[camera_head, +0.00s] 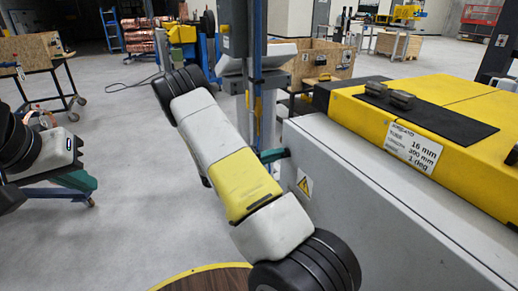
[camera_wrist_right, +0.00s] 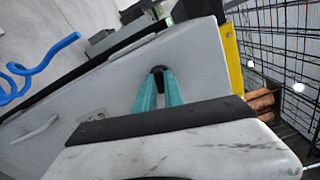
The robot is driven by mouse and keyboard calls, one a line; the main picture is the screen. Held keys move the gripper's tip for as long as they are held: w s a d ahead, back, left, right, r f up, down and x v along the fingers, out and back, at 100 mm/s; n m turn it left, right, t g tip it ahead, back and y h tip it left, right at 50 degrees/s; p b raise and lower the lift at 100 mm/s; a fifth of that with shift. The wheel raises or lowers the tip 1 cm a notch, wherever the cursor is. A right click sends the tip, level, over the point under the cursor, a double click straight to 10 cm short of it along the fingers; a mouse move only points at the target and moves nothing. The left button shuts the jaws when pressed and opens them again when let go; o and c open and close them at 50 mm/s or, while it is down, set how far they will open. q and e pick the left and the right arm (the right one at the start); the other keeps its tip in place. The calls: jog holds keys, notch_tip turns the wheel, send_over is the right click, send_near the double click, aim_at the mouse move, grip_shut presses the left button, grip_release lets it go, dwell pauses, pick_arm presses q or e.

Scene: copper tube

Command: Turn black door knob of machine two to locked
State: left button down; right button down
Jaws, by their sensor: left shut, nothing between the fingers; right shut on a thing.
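The machine (camera_head: 385,215) is a grey cabinet with a yellow top and a white label reading 16 mm, on the right of the head view. Its grey door panel (camera_wrist_right: 80,125) fills the middle of the right wrist view. My right gripper (camera_head: 275,155) shows as a teal tip at the cabinet's left end, mostly hidden behind my right arm. In the right wrist view its two teal fingers (camera_wrist_right: 158,88) close around the small black knob (camera_wrist_right: 160,70). The knob's turned angle cannot be told. My left gripper (camera_head: 82,181) is shut and empty at the far left.
A yellow warning sign (camera_head: 305,184) is on the cabinet side. A blue coiled hose (camera_wrist_right: 35,68) and a black wire mesh fence (camera_wrist_right: 285,60) show in the wrist view. A wheeled cart (camera_head: 35,65) stands at the left.

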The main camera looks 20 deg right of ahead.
jog(key=shift+f+n, duration=0.1)
jog(key=shift+n, duration=1.1)
jog(key=c, duration=1.4)
grip_release()
jog(key=shift+c, duration=0.2)
jog(key=a, duration=0.7)
jog(key=shift+s+a, duration=0.25)
jog(key=shift+a, duration=0.15)
